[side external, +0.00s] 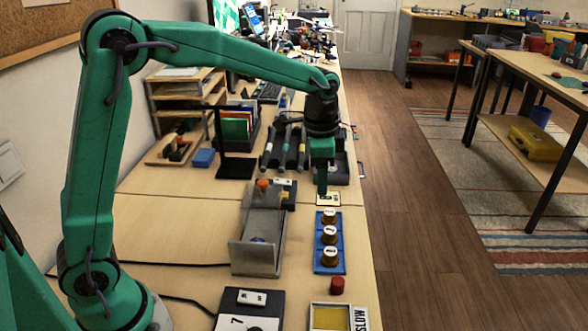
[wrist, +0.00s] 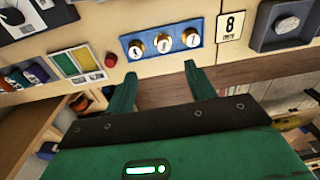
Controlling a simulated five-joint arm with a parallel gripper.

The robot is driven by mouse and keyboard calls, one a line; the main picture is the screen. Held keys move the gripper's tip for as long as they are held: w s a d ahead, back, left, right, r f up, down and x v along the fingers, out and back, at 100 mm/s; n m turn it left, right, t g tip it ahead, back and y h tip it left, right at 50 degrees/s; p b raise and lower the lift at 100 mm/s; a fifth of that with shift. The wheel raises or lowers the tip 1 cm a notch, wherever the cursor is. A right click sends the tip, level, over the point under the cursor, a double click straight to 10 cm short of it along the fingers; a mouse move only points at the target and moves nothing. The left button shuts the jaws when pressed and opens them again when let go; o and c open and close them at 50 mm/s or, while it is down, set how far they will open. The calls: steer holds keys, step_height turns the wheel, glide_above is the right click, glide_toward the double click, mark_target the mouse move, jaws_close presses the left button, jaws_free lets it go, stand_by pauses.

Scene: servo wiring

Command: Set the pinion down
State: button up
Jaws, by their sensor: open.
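My gripper (side external: 322,189) is over the right side of the bench, pointing down near a small number card (side external: 328,200). In the wrist view my gripper (wrist: 160,80) has its two green fingers wide apart, with nothing between them. A blue plate (side external: 319,264) holds three round brass pieces with white tops, such as the middle one (side external: 329,235). The plate (wrist: 148,53) also shows beyond the fingertips in the wrist view. I cannot pick out a toothed pinion, nor tell whether one of the brass pieces is it.
A grey metal holder (side external: 258,262) stands left of the blue plate. A red cylinder (side external: 337,285) and a yellow tray (side external: 327,317) are nearer the camera. A dark box with a round knob (wrist: 287,25) lies beyond the card marked 8 (wrist: 231,26). The bench's right edge is close.

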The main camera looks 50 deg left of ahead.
steer(key=s+a+r+n+t, duration=0.2)
steer(key=s+a+r+n, duration=0.15)
steer(key=s+r, duration=0.55)
steer(key=s+a+f+n+t, duration=0.2)
steer(key=s+n, duration=0.3)
steer(key=s, duration=0.9)
steer(key=shift+s+f+t, duration=0.4)
steer(key=shift+f, duration=0.05)
steer(key=shift+c, duration=0.2)
